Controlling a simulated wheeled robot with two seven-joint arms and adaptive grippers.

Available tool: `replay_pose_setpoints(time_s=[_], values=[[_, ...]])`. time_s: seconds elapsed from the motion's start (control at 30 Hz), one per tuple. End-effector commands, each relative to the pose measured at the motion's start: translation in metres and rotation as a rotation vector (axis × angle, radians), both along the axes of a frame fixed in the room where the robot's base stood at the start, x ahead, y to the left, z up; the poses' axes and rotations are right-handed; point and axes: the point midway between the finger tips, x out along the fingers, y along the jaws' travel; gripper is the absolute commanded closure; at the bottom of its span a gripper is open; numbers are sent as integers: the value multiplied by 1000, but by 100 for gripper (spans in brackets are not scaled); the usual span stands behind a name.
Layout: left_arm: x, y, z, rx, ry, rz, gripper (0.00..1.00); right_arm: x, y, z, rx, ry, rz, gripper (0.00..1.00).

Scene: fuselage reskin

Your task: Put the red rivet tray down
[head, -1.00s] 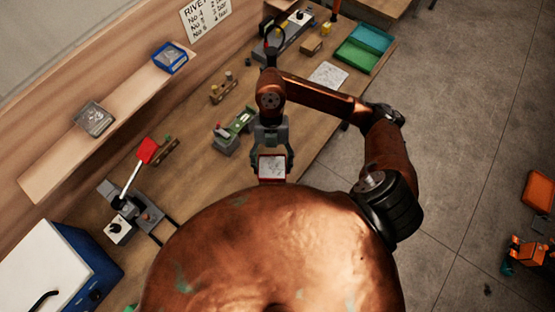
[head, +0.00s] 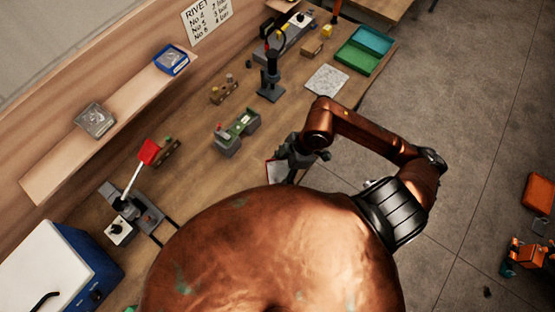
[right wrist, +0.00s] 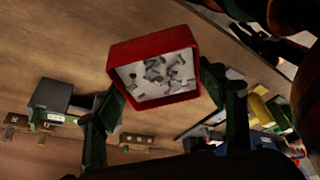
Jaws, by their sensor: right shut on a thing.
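The red rivet tray (right wrist: 153,47) shows large in the right wrist view, with loose silvery rivets on its pale inside. My right gripper (right wrist: 163,88) is shut on it, with one dark green finger at each side. In the head view the tray (head: 271,173) shows only in part, beside my right gripper (head: 288,160) and behind my copper body. It is over the near edge area of the workbench (head: 195,150). I cannot tell whether the tray touches the bench top. My left gripper is not in view.
A green-topped fixture (head: 237,130) stands left of the gripper. A dark stand (head: 270,85), a speckled plate (head: 327,80) and green bins (head: 358,57) are further back. A red-handled lever tool (head: 140,170) stands at left. Bare bench lies between the fixture and lever tool.

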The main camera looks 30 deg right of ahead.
Motion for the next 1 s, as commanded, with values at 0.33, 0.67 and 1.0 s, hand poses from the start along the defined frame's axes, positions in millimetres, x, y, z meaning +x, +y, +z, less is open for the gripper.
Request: replay_pose_setpoints(time_s=[0.33,0.67,1.0], values=[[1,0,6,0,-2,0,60,61,-31,-49,1,1,-1,65],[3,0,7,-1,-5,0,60,79,-39,-73,0,-2,4,65],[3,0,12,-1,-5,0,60,81,-41,-106,-1,-1,4,65]])
